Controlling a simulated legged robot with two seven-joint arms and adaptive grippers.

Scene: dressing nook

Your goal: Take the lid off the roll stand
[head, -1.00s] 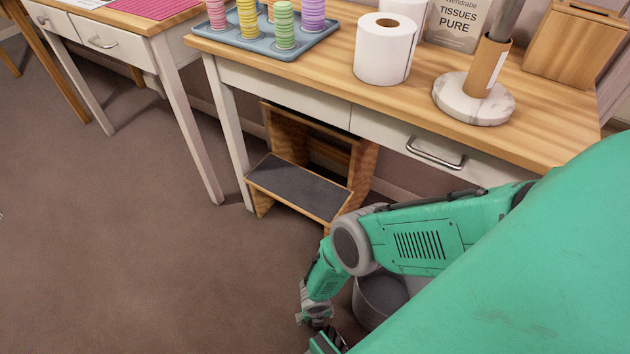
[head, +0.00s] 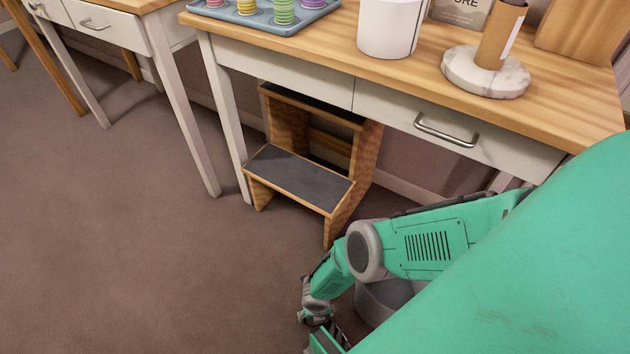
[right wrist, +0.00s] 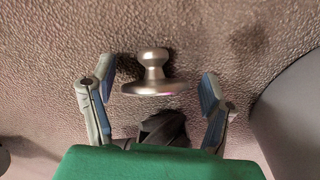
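The roll stand (head: 486,72) is on the wooden table at the upper right of the head view. A metal knob with a flat round flange (right wrist: 154,72), perhaps the lid, shows in the right wrist view against the brown carpet. My right gripper (head: 316,316) is low over the floor in the head view. In the wrist view its fingers are spread on either side of the knob, with gaps on both sides. Whether the knob rests on the floor is unclear. My left gripper is out of view.
A white paper roll (head: 390,26) and a blue tray (head: 262,22) with colourful stacks share the table. A step stool (head: 300,176) stands under it. The table's drawer has a metal handle (head: 446,132). Carpet to the left is clear.

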